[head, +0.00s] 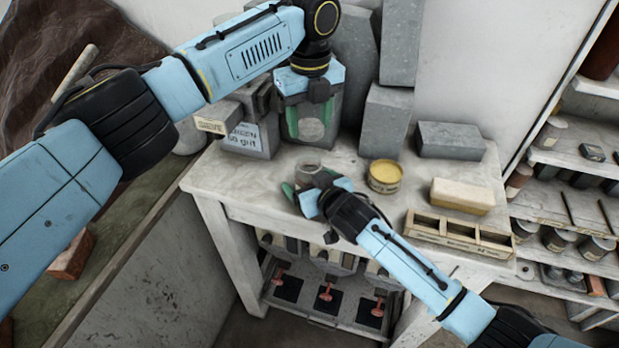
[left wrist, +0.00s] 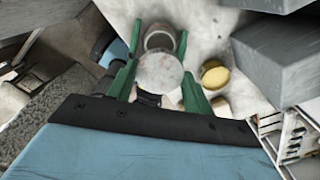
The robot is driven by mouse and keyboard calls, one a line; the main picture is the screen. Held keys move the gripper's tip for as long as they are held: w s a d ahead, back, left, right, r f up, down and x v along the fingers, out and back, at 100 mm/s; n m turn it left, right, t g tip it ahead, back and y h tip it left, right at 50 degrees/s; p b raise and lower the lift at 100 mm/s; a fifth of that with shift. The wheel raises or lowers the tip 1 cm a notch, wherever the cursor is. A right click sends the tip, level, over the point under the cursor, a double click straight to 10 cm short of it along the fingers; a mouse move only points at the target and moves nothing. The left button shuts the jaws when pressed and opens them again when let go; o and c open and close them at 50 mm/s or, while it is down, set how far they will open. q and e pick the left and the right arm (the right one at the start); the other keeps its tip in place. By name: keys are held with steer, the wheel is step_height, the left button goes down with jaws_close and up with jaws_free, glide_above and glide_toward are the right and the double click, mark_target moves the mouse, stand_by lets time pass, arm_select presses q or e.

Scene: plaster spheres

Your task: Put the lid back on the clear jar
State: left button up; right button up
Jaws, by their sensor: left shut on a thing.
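My left gripper (head: 312,128) points down above the workbench. Its green fingers are shut on a pale round lid (left wrist: 160,73), which also shows in the head view (head: 312,130). The clear jar (head: 307,170) stands on the bench below, its round mouth visible beyond the lid in the left wrist view (left wrist: 160,38). The lid is apart from the jar. My right gripper (head: 306,187) is low at the bench's front edge, its green fingertips beside the jar; whether they touch or grip it is hidden.
A yellow-topped tin (head: 384,177) stands right of the jar. A cream block (head: 462,195) and a wooden compartment tray (head: 457,233) lie farther right. Grey blocks (head: 387,120) stand behind, and a labelled container (head: 247,140) is at the back left. Shelves (head: 560,160) stand at the right.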

steer(key=c, duration=1.5)
arm_select(q)
glide_above(309, 159)
steer(key=shift+f, duration=2.5)
steer(key=shift+f, duration=0.9)
steer(key=shift+f, duration=0.55)
arm_select(e)
jaws_close()
arm_select(q)
steer(key=m, duration=0.6)
steer(key=shift+d+m, duration=0.1)
steer(key=shift+m, duration=0.2)
steer(key=m, duration=0.6)
